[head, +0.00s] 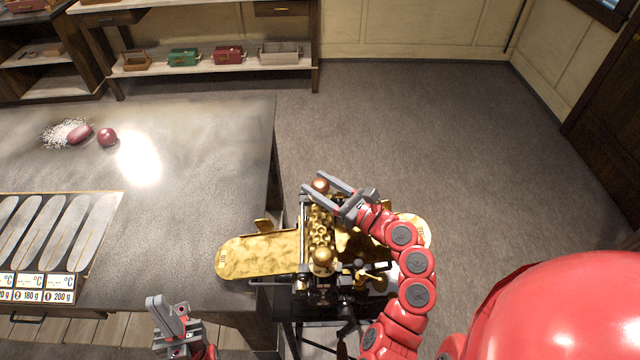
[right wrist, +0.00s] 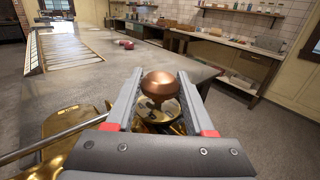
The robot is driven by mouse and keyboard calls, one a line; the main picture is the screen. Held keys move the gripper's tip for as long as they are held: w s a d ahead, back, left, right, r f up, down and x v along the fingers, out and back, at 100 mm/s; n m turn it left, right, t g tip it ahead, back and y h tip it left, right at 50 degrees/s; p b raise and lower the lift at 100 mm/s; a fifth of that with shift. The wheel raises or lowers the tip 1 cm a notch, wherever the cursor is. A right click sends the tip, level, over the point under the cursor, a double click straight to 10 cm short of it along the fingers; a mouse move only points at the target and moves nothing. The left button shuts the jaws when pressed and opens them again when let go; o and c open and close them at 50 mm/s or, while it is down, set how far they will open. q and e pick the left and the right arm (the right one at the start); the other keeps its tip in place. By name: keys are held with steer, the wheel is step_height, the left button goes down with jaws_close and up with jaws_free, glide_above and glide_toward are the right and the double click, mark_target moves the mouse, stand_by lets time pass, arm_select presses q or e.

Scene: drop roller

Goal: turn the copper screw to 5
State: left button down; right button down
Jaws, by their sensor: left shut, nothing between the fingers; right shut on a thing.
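The drop roller (head: 320,225) is a brass and black machine beside the table's right end. Its round copper screw knob (head: 320,185) sits at the far end of the machine. My right gripper (head: 318,182) is shut on this copper screw, one finger on each side. In the right wrist view the copper screw (right wrist: 160,84) sits between the two grey fingers, above a pale dial (right wrist: 158,108) whose marks I cannot read. A second, brass-coloured knob (head: 323,257) is at the machine's near end. My left gripper (head: 160,305) is shut and empty at the table's near edge.
The grey table (head: 190,170) holds a tray with oval moulds (head: 110,240), number cards, a pink piece (head: 80,134), a red ball (head: 107,137) and white grains. Shelves with small boxes (head: 228,55) stand behind. The floor to the right is clear.

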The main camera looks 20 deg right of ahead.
steer(key=n+g+y, duration=0.3)
steer(key=y, duration=0.1)
steer(key=shift+d+n+g+p, duration=0.15)
steer(key=shift+n+g+p, duration=0.15)
steer(key=shift+n+g, duration=0.1)
steer(key=n+g+y, duration=0.2)
steer(key=g, duration=0.1)
steer(key=shift+n+g+y+p, duration=0.3)
steer(key=shift+f+n+g+y, duration=0.1)
steer(key=shift+n+g+y, duration=0.3)
steer(key=shift+n+g, duration=0.3)
steer(key=shift+f+n+g+b, duration=0.1)
steer(key=shift+n+g+b, duration=0.35)
steer(key=shift+g, duration=0.55)
steer(key=shift+f+n+g+y+b, duration=0.15)
steer(key=shift+n+g+y+b, duration=0.25)
steer(key=shift+n+g+b, duration=1)
steer(key=g+b, duration=0.1)
steer(key=b, duration=0.1)
steer(key=g+b, duration=0.1)
steer(key=b, duration=0.1)
steer(key=shift+a+n+g, duration=0.2)
steer(key=shift+n+g, duration=0.1)
steer(key=shift+n, duration=0.05)
steer(key=shift+d+r+n+g+b, duration=0.1)
steer(key=shift+r+n+g+b, duration=0.2)
steer(key=shift+b, duration=0.55)
